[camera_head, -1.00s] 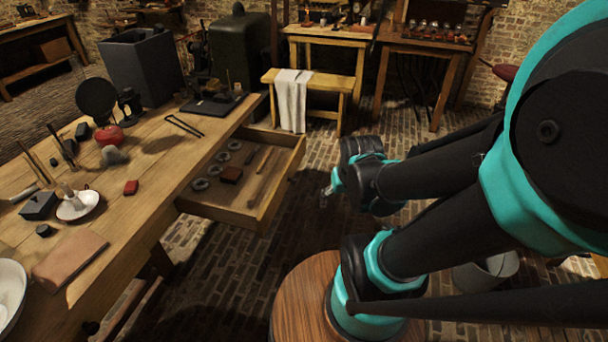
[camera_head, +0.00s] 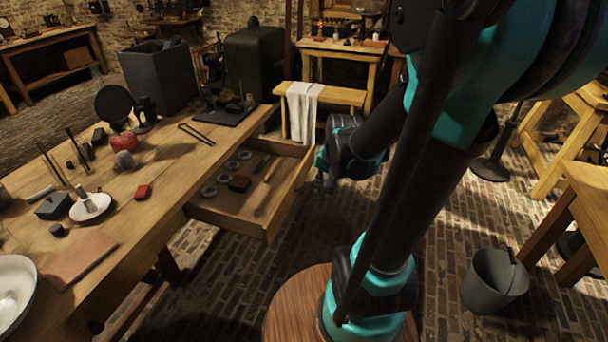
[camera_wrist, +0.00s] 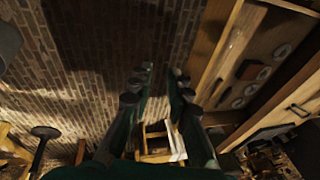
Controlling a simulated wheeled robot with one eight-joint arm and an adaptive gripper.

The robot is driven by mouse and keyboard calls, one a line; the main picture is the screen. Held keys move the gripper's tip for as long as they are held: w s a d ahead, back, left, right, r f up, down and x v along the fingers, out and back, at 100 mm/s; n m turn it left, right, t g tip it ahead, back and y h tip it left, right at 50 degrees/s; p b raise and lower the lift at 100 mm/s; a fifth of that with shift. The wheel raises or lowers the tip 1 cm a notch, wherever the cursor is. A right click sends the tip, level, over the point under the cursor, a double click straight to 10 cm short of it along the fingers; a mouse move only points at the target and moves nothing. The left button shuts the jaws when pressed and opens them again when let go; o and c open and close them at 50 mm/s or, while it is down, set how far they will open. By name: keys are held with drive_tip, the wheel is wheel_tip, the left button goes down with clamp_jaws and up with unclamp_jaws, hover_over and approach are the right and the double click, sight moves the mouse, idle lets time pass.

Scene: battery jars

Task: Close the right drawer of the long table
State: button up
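The long table (camera_head: 165,195) runs along the left of the head view. Its right drawer (camera_head: 291,200) is pulled well out, with rings, a dark red block and thin tools inside. My gripper (camera_head: 322,174) is just outside the drawer's front panel, near its far end. My arm hides part of the gripper in the head view. In the wrist view my gripper's two fingers (camera_wrist: 156,92) are apart with nothing between them. The drawer (camera_wrist: 218,55) lies to their right there. I cannot tell whether a finger touches the front panel.
A wooden bench (camera_head: 345,97) with a white cloth (camera_head: 302,108) stands beyond the drawer. A grey bucket (camera_head: 493,280) stands on the floor at right. The brick floor in front of the drawer is clear. Jars, a candle dish and tools crowd the tabletop.

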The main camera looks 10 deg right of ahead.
drive_tip(key=w+m, duration=0.3)
drive_tip(key=w+d+m+y, duration=0.1)
drive_tip(key=w+m, duration=0.1)
drive_tip(key=w, duration=0.2)
drive_tip(key=w+d+m, duration=0.1)
drive_tip(key=w+m, duration=0.2)
drive_tip(key=w, duration=0.1)
drive_tip(key=shift+w+d+f+m+g, duration=0.15)
drive_tip(key=shift+m+g, duration=0.15)
clamp_jaws()
drive_tip(key=w+d+f+m+y, duration=0.2)
drive_tip(key=w+d+f+m, duration=0.1)
drive_tip(key=w+m, duration=0.55)
drive_tip(key=w+a+f, duration=0.4)
drive_tip(key=a+f, duration=0.2)
drive_tip(key=f, duration=0.3)
drive_tip(key=shift+w+f+g, duration=0.3)
drive_tip(key=shift+w, duration=0.05)
drive_tip(key=shift+a, duration=0.1)
drive_tip(key=w+a, duration=0.4)
drive_tip(key=a, duration=0.4)
drive_tip(key=w+a, duration=0.5)
drive_tip(key=a, duration=0.3)
drive_tip(key=w+a, duration=0.5)
drive_tip(key=a, duration=0.4)
drive_tip(key=shift+w, duration=0.2)
drive_tip(key=shift+d, duration=0.15)
